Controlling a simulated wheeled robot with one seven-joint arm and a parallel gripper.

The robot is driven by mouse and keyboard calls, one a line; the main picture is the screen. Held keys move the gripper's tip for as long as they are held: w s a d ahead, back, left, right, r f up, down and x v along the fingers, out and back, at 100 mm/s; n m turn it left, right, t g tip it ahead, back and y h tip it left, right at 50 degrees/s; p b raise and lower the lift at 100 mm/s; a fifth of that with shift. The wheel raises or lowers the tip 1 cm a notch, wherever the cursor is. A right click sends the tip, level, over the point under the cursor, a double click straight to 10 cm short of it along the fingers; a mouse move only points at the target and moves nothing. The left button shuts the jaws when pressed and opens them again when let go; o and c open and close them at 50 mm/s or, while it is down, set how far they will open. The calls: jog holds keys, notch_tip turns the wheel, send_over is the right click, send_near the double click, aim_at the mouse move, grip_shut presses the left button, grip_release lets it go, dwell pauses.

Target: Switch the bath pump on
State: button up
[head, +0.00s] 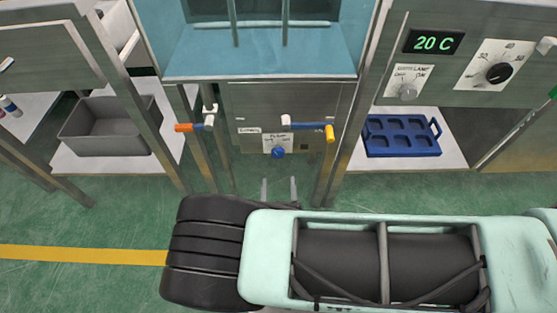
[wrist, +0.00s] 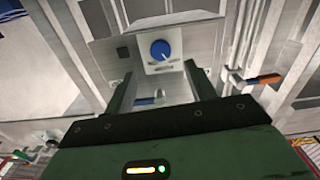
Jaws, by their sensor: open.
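The bath (head: 200,62) is a tank of light-blue water at the top centre of the head view. Below it, a blue pump knob (head: 278,152) sits on a small white label plate (head: 278,140) on the grey front panel. The wrist view shows the same knob (wrist: 161,49) on its white plate, ahead of the fingers; its exact setting is too small to read. My gripper (head: 279,190) is open and empty, its two fingers pointing toward the panel below the knob. In the wrist view my gripper (wrist: 160,88) has a finger on each side, apart from the knob.
An orange-handled valve (head: 188,127) is left of the knob; a blue handle with a yellow end (head: 312,127) is right and above. Frame posts flank the panel. A lamp switch (head: 407,91), black dial (head: 499,73) and "20 C" display (head: 434,42) are at right.

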aim_at(278, 156)
jog(key=w+b, duration=0.1)
jog(key=w, duration=0.8)
jog(key=shift+d, duration=0.15)
jog(key=c, duration=1)
